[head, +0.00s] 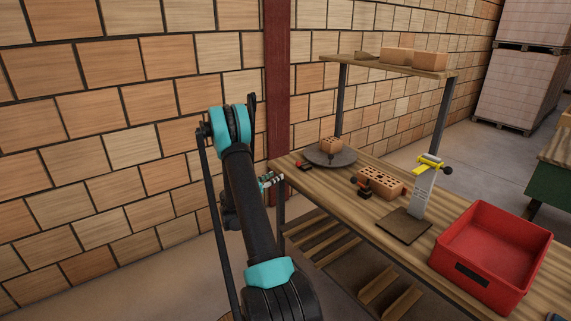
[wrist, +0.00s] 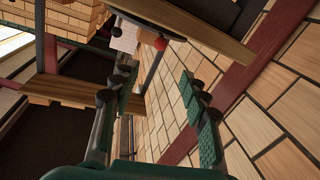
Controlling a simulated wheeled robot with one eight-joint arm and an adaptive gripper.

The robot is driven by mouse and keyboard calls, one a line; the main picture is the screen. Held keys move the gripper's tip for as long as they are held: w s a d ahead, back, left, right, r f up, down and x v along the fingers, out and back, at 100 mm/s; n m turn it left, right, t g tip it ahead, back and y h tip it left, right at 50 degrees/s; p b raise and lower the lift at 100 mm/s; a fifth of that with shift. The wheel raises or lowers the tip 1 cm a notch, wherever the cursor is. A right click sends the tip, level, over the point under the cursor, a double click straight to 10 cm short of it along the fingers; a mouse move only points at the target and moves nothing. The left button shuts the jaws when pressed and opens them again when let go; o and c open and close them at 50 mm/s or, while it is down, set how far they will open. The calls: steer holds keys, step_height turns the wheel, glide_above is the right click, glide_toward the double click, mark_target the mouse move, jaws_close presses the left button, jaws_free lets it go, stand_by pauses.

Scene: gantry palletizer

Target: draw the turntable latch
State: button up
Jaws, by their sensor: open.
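The turntable (head: 322,157) is a grey disc on the far left end of the wooden bench, with an orange brick (head: 332,145) on it. A small red and black piece (head: 303,165) sits at the bench edge beside the disc; it may be the latch. In the wrist view a red ball knob (wrist: 160,44) shows beyond the fingertips, close to the tilted wooden board. My gripper (wrist: 160,82) is open, with nothing between its fingers, and apart from the knob. In the head view my gripper (head: 270,180) is partly hidden behind my arm, just left of the bench end.
A perforated brick (head: 380,183), a stand with a yellow top (head: 424,188) and a red bin (head: 492,254) are on the bench (head: 390,248). A raised shelf (head: 390,67) holds more bricks. A dark red post (head: 277,85) and brick wall stand behind.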

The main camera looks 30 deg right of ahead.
mark_target(298, 164)
steer(key=x, duration=1.7)
steer(key=shift+w+d+f, duration=0.1)
steer(key=shift+d, duration=0.1)
steer(key=shift+c, duration=0.6)
jaws_close()
